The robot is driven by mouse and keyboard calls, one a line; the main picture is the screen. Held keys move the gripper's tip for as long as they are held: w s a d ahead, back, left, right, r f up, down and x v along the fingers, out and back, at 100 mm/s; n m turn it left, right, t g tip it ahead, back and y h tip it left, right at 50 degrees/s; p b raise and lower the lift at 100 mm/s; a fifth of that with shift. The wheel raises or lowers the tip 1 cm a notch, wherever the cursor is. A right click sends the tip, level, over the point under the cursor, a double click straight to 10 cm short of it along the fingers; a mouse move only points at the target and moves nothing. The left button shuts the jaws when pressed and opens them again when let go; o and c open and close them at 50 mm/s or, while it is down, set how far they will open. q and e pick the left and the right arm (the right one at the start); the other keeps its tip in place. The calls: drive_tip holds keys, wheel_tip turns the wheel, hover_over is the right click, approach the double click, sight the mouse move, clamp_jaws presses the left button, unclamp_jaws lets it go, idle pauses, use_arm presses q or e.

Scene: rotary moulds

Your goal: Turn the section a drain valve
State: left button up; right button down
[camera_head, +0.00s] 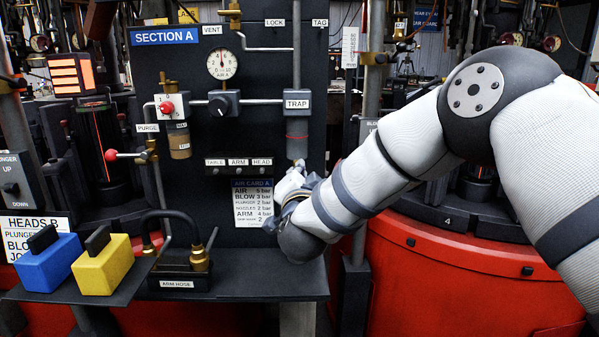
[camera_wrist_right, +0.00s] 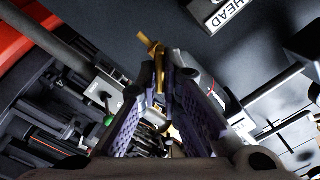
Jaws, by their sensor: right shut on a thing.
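The Section A panel (camera_head: 165,75) carries a unit labelled TRAP (camera_head: 297,104) with a grey bowl (camera_head: 297,140) hanging below it. My right gripper (camera_wrist_right: 168,85) is just under this bowl. In the right wrist view its two purple-padded fingers are closed on the brass drain valve (camera_wrist_right: 159,68), whose bent end sticks out beyond the fingertips. In the head view my right wrist hides the fingertips and most of the valve. My left gripper is not in view.
An air card (camera_head: 252,203) is on the panel beside my right wrist. Blue (camera_head: 48,263) and yellow (camera_head: 102,266) blocks stand on the front-left shelf. A red drum (camera_head: 440,265) stands right.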

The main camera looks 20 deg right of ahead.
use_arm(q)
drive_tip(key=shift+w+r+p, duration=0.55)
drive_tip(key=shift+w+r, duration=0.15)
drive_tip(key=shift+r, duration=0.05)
use_arm(e)
drive_tip(key=m, duration=0.9)
drive_tip(key=shift+f, duration=0.2)
drive_tip(key=shift+m, duration=0.4)
drive_tip(key=c, duration=1.8)
unclamp_jaws()
drive_tip(key=shift+o, duration=0.2)
drive_tip(key=v, duration=1.2)
